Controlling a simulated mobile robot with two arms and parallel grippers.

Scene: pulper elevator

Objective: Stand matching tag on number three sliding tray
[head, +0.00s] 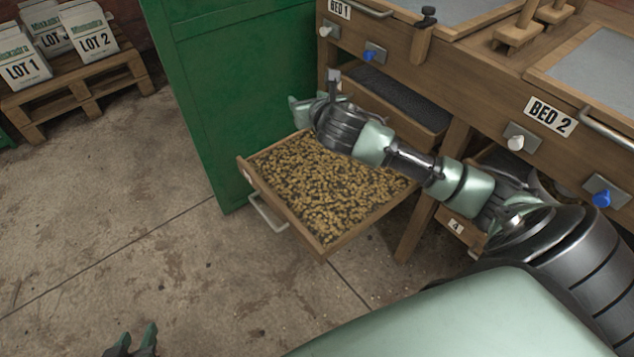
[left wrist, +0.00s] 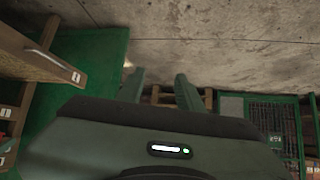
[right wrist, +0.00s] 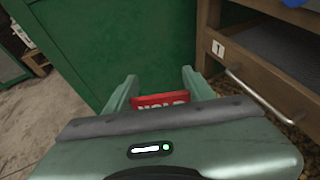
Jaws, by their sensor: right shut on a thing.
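The pulled-out sliding tray (head: 324,248) is full of yellow-brown beans and stands out below bed 1. Its small front label is too small to read. It also shows in the left wrist view (left wrist: 40,58). My right gripper (head: 312,110) is above the back left part of this tray. In the right wrist view it is shut on a red tag (right wrist: 160,101) with white letters, apparently HOLD, partly hidden by the gripper body. The tag is hidden in the head view. My left gripper (head: 133,341) is open and empty, low over the floor at the left.
A green cabinet (head: 225,90) stands close left of the tray. Tray 1 (right wrist: 245,82) is above, and tray 4 (head: 455,226) is under bed 2. Lot bags on a pallet (head: 75,88) are at the far left. The floor in front is clear.

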